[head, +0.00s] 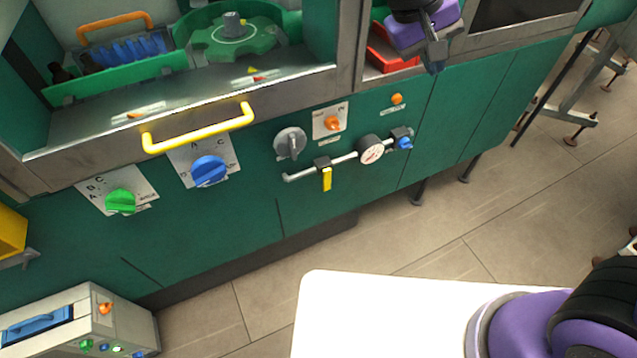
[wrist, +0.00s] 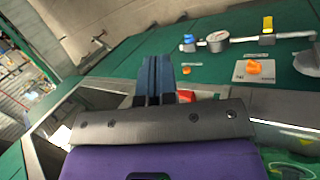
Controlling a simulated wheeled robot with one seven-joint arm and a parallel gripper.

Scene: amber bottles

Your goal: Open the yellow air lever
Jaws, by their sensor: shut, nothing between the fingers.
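The yellow air lever (head: 327,180) hangs straight down from a dark valve on a grey pipe (head: 300,175), on the front of the green machine. It lies across the pipe's direction. It also shows at the top right of the wrist view (wrist: 267,24), where the panel appears upside down. My gripper (head: 436,62) is shut and empty, up and to the right of the lever, near the machine's upper edge. Its closed fingers also show in the wrist view (wrist: 158,78). The gripper is well apart from the lever and touches none of the panel's controls.
A round gauge (head: 371,150) and a blue knob (head: 404,143) sit on the pipe right of the lever. A grey dial (head: 290,143) and orange knob (head: 333,123) are above. A yellow handle (head: 200,127) protrudes at left. The floor (head: 440,240) before the panel is clear.

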